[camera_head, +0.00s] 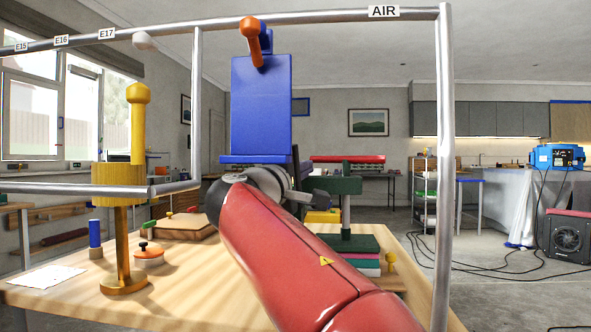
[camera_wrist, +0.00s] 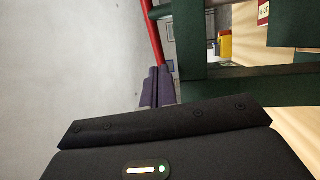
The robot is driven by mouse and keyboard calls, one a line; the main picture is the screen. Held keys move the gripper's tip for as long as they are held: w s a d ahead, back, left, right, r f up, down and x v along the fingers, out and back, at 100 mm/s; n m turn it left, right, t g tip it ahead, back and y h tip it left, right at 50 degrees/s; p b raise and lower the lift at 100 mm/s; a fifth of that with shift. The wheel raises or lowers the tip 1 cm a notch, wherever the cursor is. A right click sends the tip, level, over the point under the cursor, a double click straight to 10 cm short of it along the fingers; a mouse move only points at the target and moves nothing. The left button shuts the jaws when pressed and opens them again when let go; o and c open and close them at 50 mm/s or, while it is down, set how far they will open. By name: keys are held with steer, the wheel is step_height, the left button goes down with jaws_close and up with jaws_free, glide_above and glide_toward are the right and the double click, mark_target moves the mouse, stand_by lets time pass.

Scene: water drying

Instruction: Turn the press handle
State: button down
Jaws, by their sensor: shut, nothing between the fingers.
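A dark green press (camera_head: 345,186) stands on the wooden table (camera_head: 185,268), right of centre, above a stack of coloured slabs. A long red bar (camera_head: 347,159), which looks like its handle, runs level across its top. In the wrist view the red bar (camera_wrist: 152,30) slants down towards my gripper (camera_wrist: 158,76), beside the green frame (camera_wrist: 190,42). The two dark purple fingers are together and empty. The fingertips are close to the bar; I cannot tell whether they touch it.
A yellow post with a knob (camera_head: 137,110) stands at the table's left. A blue panel (camera_head: 261,107) with an orange lever (camera_head: 252,38) is in front of the press. A metal pipe frame (camera_head: 445,150) crosses the foreground.

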mark_target(317, 162)
steer(key=p+x, duration=0.1)
steer(key=x, duration=0.3)
steer(key=shift+w+d, duration=0.15)
steer(key=shift+w, duration=0.2)
steer(key=shift+w, duration=0.45)
steer(key=shift+s, duration=0.1)
